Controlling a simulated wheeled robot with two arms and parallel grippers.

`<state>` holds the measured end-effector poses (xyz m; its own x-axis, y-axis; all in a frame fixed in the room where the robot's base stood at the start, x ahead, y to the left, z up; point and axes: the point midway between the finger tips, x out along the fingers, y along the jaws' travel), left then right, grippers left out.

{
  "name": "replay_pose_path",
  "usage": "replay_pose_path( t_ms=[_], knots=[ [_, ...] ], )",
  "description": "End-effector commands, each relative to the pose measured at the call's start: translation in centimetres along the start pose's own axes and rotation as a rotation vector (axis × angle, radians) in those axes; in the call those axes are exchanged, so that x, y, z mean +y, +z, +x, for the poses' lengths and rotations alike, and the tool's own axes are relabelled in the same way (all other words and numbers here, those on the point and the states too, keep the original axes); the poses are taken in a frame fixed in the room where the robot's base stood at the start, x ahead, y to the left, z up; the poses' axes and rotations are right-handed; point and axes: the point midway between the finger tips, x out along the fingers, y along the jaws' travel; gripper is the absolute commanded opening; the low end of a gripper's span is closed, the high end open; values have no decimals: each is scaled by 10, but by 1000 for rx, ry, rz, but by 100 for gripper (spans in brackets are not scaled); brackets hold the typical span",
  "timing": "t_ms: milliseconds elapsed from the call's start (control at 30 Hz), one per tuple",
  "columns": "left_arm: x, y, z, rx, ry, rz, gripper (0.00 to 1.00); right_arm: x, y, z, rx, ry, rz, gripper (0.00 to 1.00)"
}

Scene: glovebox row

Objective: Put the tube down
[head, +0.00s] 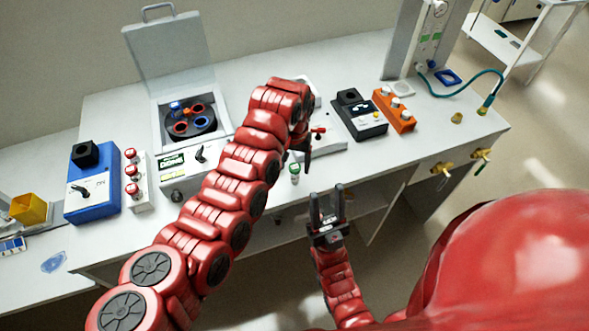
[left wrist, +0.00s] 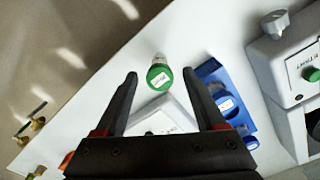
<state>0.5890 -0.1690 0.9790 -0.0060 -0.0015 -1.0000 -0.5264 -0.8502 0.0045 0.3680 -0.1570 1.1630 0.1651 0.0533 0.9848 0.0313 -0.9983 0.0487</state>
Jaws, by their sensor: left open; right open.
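The tube (head: 294,173) has a green cap and a pale body and looks upright, near the front edge of the white bench. In the left wrist view the tube (left wrist: 159,74) shows cap toward the camera, just beyond and between my fingertips, with a gap to each finger. My left gripper (head: 300,158) is open beside the tube in the head view, partly hidden by its own arm. Both its fingers show in the left wrist view (left wrist: 162,75), apart and empty. My right gripper (head: 327,190) is open and empty, fingers up, in front of the bench edge.
An open centrifuge (head: 186,128) stands behind my left arm. A blue device (head: 93,190) is at left; a black device (head: 359,118) and an orange block (head: 394,108) are at right. A blue holder (left wrist: 222,98) is close to my left gripper. Bare bench (head: 440,125) lies at right.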

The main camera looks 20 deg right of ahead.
Motion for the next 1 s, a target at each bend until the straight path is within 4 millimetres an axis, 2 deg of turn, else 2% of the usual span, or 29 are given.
replay_pose_path(
  t_ms=[33, 200, 300, 433, 667, 1000],
  knots=[
    [0, -3, -7, 11, 1, 0, 72, -1, 2, -12, 0, 0, 0, 45],
    [-2, -2, -48, 7, -2, -2, 72, -1, 5, -28, 0, 0, 0, 45],
    [-2, -2, -67, 7, -1, -1, 72, -1, 4, -26, 0, 0, 0, 45],
    [-1, -1, -82, 4, -2, 0, 72, -1, 5, -29, 0, 0, 0, 45],
    [0, -1, -95, 4, 0, 0, 72, -2, 5, -31, 0, 0, 0, 45],
    [0, -1, -96, 3, 1, 0, 72, -2, 5, -31, 0, 0, 0, 45]
  ],
)
